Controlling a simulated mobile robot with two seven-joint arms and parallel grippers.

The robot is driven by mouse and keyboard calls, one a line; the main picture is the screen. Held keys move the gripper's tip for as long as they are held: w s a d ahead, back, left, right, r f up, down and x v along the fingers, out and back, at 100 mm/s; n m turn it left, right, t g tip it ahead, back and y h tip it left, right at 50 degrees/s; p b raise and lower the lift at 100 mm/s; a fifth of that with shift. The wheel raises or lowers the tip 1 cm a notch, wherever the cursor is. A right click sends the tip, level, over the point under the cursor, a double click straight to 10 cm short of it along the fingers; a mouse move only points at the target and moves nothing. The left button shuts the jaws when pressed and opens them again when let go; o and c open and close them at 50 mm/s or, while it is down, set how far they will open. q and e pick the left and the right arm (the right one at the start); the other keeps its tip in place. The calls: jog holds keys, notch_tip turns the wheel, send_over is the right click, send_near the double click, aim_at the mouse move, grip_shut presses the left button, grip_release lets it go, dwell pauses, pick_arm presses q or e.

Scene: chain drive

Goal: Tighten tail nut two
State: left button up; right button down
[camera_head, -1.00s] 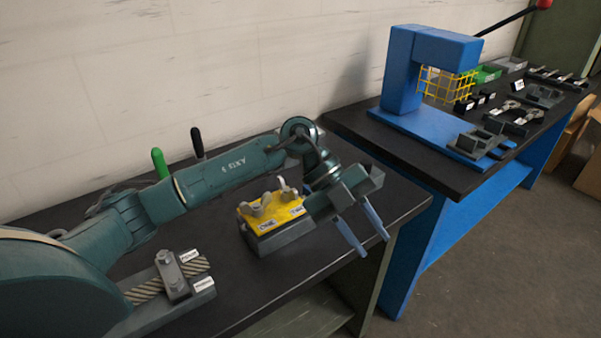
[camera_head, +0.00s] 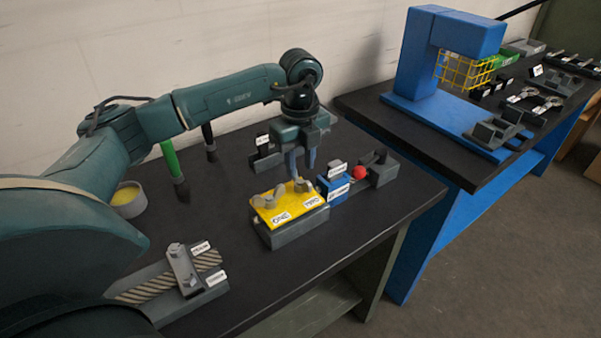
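A yellow-topped block (camera_head: 290,209) sits on the dark bench, with labels reading ONE and TWO. A grey wing nut, nut one (camera_head: 267,200), stands on the left by the ONE label. Nut two (camera_head: 302,186) stands on the right, behind the TWO label. My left gripper (camera_head: 303,174) points down just above and behind nut two. Its two blue-grey fingers are apart with a gap between them. I cannot tell whether the fingertips touch the nut. My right gripper is not in view.
A blue block with a red ball (camera_head: 359,173) and a dark block (camera_head: 379,170) stand right of the yellow-topped block. A clamp block with a striped strip (camera_head: 181,265) lies front left. Green (camera_head: 172,160) and black handles stand behind. A blue press (camera_head: 421,65) is on another table.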

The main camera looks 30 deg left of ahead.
aim_at(301, 175)
pick_arm(q)
notch_tip(301, 175, down, 4)
jog(key=shift+r, duration=0.2)
jog(key=shift+f, duration=0.35)
jog(key=shift+c, duration=0.2)
jog(key=c, duration=0.6)
